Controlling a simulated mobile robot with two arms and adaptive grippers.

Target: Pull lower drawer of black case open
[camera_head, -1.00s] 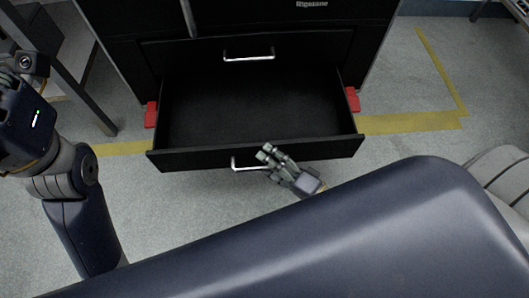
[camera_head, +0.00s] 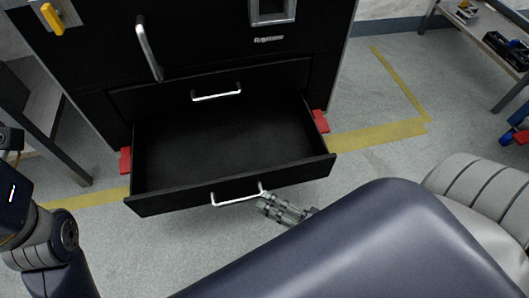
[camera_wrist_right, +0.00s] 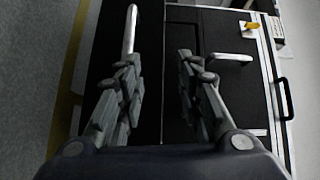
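The black case (camera_head: 215,45) stands ahead, and its lower drawer (camera_head: 230,186) is pulled far out, showing an empty black interior. A silver bar handle (camera_head: 236,198) is on the drawer front. My right gripper (camera_head: 262,202) is at the right end of this handle, with its fingers spread. In the right wrist view, the open fingers (camera_wrist_right: 157,75) have a clear gap between them, and the lower drawer handle (camera_wrist_right: 130,32) shows beside the left finger. Whether they touch is unclear. My left arm is at the left edge, its fingers out of view.
The upper drawer (camera_head: 215,92) is shut. Red blocks (camera_head: 320,121) show beside the case's lower sides. A metal-legged table (camera_head: 45,130) stands at left and a shelf (camera_head: 490,45) at far right. Grey floor with yellow tape is clear in front and to the right.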

